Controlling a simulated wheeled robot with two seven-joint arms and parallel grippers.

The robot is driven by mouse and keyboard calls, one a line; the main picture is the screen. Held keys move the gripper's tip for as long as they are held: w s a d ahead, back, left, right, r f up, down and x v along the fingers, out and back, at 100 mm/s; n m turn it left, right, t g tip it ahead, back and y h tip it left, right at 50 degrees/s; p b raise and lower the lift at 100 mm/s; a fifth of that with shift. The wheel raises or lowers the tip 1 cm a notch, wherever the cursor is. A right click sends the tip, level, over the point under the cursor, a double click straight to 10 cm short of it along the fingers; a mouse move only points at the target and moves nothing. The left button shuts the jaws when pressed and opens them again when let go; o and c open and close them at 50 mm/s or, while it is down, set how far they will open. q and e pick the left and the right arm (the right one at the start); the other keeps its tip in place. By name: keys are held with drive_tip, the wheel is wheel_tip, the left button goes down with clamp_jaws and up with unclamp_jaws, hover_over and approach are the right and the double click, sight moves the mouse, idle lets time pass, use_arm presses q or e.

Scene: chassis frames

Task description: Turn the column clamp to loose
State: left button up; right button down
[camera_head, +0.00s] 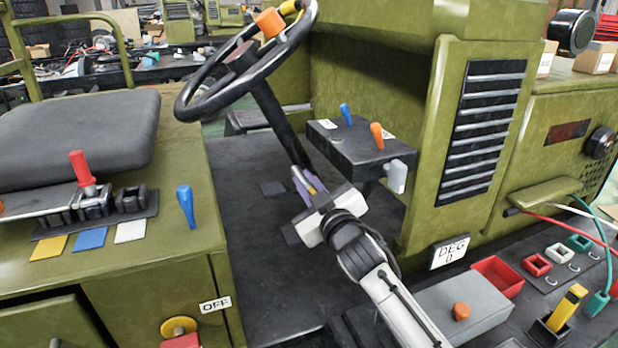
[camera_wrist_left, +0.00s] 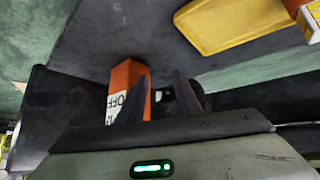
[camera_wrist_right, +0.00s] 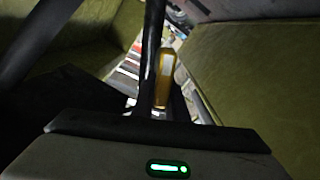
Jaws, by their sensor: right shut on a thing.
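The steering column (camera_head: 268,110) runs down from the steering wheel to the floor. My right gripper (camera_head: 308,186) is low beside the column and shut on a small yellow lever, which I take to be the column clamp. The yellow lever (camera_wrist_right: 165,75) shows between the dark fingers in the right wrist view, standing next to the dark column. Its lower end is hidden by the gripper. My left gripper (camera_wrist_left: 140,95) is seen only in its own wrist view. Its dark fingers look apart, with an orange block (camera_wrist_left: 127,76) labelled OFF in front of or between them; I cannot tell whether they touch.
A dark console (camera_head: 350,140) with blue and orange levers stands right of the column. The padded seat (camera_head: 80,130) and a lever panel are at the left. A grey box (camera_head: 465,310) and red bin (camera_head: 497,277) are at the lower right.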

use_arm(q)
drive_tip(key=shift+r, duration=0.35)
drive_tip(key=shift+r+p, duration=0.2)
drive_tip(key=shift+p, duration=0.25)
drive_tip(key=shift+r, duration=0.1)
use_arm(e)
drive_tip(key=f+n, duration=0.1)
drive_tip(key=n, duration=0.3)
drive_tip(key=a+n, duration=0.1)
drive_tip(key=n, duration=0.3)
drive_tip(key=f+n, duration=0.1)
drive_tip(key=n, duration=0.3)
drive_tip(key=shift+s+a+f+n, duration=0.2)
drive_tip(key=shift+s+f+n, duration=0.1)
drive_tip(key=shift+n, duration=0.1)
drive_tip(key=c, duration=1.8)
unclamp_jaws()
drive_tip(key=shift+o, duration=0.2)
use_arm(q)
drive_tip(key=shift+r+p, duration=0.3)
drive_tip(key=shift+p, duration=0.1)
use_arm(e)
drive_tip(key=v, duration=1)
drive_tip(key=shift+s, duration=0.15)
